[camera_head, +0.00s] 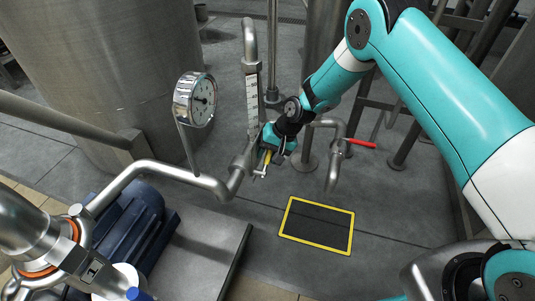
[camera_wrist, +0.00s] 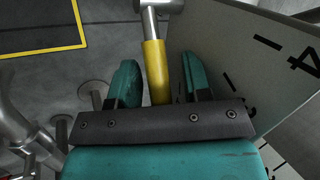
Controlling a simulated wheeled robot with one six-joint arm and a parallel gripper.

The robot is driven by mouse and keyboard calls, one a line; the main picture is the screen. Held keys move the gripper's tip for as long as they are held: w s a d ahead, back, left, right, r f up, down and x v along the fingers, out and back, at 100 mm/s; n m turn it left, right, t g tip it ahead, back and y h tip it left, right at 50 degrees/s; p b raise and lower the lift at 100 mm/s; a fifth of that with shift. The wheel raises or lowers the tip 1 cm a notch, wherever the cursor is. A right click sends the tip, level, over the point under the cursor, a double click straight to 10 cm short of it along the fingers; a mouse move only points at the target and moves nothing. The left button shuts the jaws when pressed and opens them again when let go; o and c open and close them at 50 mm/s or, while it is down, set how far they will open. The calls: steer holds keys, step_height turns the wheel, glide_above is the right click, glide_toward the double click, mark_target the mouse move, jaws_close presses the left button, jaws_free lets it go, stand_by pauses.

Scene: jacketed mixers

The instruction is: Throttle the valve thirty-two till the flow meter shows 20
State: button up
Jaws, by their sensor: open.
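A valve with a yellow lever handle (camera_wrist: 156,70) is in the wrist view, its metal stem running up to the top edge. My gripper (camera_wrist: 161,78) is open, one teal finger on each side of the yellow handle, with a visible gap on both sides. In the head view my gripper (camera_head: 275,146) is at the pipe junction, and the yellow handle (camera_head: 267,158) shows just below it. No number is readable on this valve. The flow meter (camera_head: 252,103), an upright tube with a pale scale, stands just above and left of my gripper; its reading is too small to tell.
A round dial gauge (camera_head: 203,100) stands left of the flow meter. A red lever (camera_head: 360,143) is on a pipe right of my gripper. A scale plate (camera_wrist: 285,60) marked 4 is close beside the right finger. A yellow-framed dark floor panel (camera_head: 317,226) lies in front.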

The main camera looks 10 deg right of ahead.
steer(key=p+v, duration=0.5)
steer(key=v, duration=1.2)
steer(key=shift+r, duration=0.1)
steer(key=s+a+r+n, duration=0.25)
steer(key=s+r, duration=0.45)
steer(key=r, duration=0.4)
steer(key=s+r+n+h, duration=0.1)
steer(key=s+r+n, duration=0.35)
steer(key=s, duration=0.75)
steer(key=s+r+n, duration=0.1)
steer(key=s+r, duration=0.7)
steer(key=s, duration=0.4)
step_height(320, 180, up, 29)
steer(key=p, duration=2.9)
steer(key=shift+d+f, duration=0.2)
steer(key=shift+d, duration=0.15)
steer(key=shift+s, duration=0.1)
